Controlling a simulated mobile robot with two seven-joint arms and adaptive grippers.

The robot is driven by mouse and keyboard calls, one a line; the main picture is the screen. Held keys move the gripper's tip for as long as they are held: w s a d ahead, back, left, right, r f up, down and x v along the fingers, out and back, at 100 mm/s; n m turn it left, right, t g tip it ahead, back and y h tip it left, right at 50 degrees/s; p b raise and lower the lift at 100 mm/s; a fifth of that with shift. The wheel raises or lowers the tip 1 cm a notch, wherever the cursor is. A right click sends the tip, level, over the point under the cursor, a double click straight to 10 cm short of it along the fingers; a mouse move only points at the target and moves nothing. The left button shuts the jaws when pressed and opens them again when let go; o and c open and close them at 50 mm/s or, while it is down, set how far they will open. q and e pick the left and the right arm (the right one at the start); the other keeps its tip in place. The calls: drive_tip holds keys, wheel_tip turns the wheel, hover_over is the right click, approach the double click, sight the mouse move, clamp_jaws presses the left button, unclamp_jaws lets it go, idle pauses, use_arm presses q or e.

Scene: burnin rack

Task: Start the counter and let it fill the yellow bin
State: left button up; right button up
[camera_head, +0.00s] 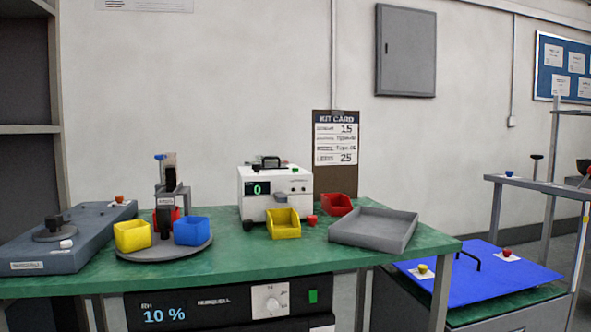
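The counter (252,207) is a white box on the green table, with a black handle on top and a display reading 0. A small green button (295,169) sits on its top right. A yellow bin (285,231) stands just in front of the counter, under its small grey spout. Its inside looks empty, though the floor is hard to see. A second yellow bin (133,238) stands on a round grey turntable at left. A small red block or button (312,220) is beside the counter's front right corner. Neither of my grippers shows in the view.
A blue bin (192,232) shares the turntable (165,252). A red bin (337,205) and grey tray (374,230) stand right of the counter. A kit card (336,140) stands behind. A grey device (60,250) is at far left; a blue board (478,273) lies lower right.

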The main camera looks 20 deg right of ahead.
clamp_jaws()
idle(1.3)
